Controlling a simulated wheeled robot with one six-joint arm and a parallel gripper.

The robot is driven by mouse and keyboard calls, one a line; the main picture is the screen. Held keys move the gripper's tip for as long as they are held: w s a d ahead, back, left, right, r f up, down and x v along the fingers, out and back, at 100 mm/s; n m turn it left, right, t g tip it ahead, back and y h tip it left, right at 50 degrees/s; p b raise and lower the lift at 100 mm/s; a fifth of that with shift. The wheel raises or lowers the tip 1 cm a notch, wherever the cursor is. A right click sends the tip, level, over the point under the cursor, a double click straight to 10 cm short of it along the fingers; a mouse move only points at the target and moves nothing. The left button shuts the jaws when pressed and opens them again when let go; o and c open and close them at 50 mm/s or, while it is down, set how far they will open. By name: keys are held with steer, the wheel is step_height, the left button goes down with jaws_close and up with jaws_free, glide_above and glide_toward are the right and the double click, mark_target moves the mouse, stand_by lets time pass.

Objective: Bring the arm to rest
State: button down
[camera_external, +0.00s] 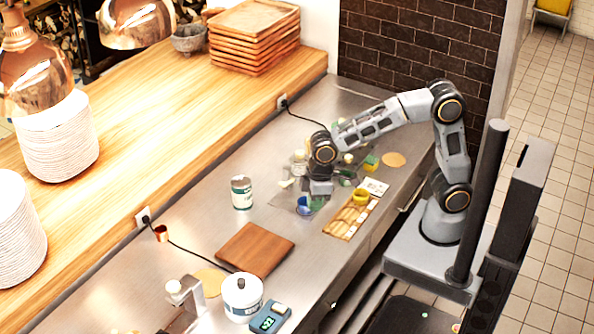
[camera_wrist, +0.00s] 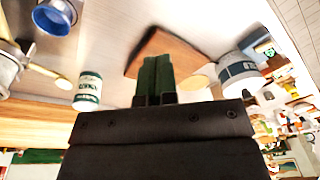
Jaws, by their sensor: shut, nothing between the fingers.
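My arm reaches from its base at the right over the steel counter (camera_external: 330,145), bent at the elbow. My gripper (camera_external: 318,197) hangs low over the counter, close to a small blue bowl (camera_external: 304,206), and is partly hidden by the wrist in the external view. In the wrist view my gripper (camera_wrist: 154,75) shows its two dark green fingers side by side, shut with nothing between them. The blue bowl (camera_wrist: 55,17) also shows in the wrist view, at the upper left and apart from the fingers.
A white-and-green can (camera_external: 241,192), a brown board (camera_external: 255,249), a white pot (camera_external: 243,296) and a scale (camera_external: 270,318) stand on the counter. A wooden tray (camera_external: 350,217) with a yellow bowl (camera_external: 360,197) lies near the front edge. Bare steel lies between can and board.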

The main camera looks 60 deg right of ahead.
steer(key=s+d+r+m+t, duration=0.1)
steer(key=s+d+m, duration=0.1)
steer(key=d, duration=0.7)
steer(key=s+d+r+m+t+h, duration=0.1)
steer(key=d+m, duration=0.3)
steer(key=d, duration=0.5)
steer(key=s+d+r+m+t, duration=0.1)
steer(key=s+d+m, duration=0.1)
steer(key=d, duration=0.7)
steer(key=shift+s+d+r+m+t+h, duration=0.2)
steer(key=shift+s+r+m+t+h, duration=0.2)
steer(key=shift+s, duration=0.5)
